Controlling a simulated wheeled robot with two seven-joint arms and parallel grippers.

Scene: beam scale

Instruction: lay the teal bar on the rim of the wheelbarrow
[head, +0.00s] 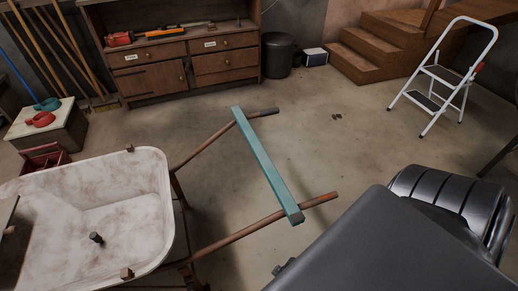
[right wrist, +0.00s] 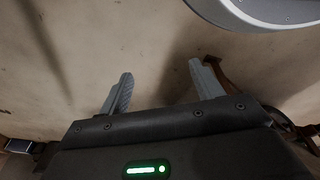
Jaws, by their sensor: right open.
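The teal bar (head: 266,160) lies across the two wooden handles of the wheelbarrow, its far end near one handle tip and its near end, with a dark end face, over the other. The wheelbarrow's pale, stained tub (head: 158,190) stands at the left, with small brown blocks (head: 130,148) on its rim. My right arm fills the lower right of the head view and hides its gripper there. In the right wrist view my right gripper (right wrist: 162,80) is open, with bare floor between its fingers. My left gripper is out of view.
A dark knob (head: 97,238) stands in the tub. Behind are a wooden cabinet (head: 160,75) with tools, a dark bin (head: 278,55), wooden steps (head: 375,45) and a white step ladder (head: 450,75). The floor right of the bar is mostly clear.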

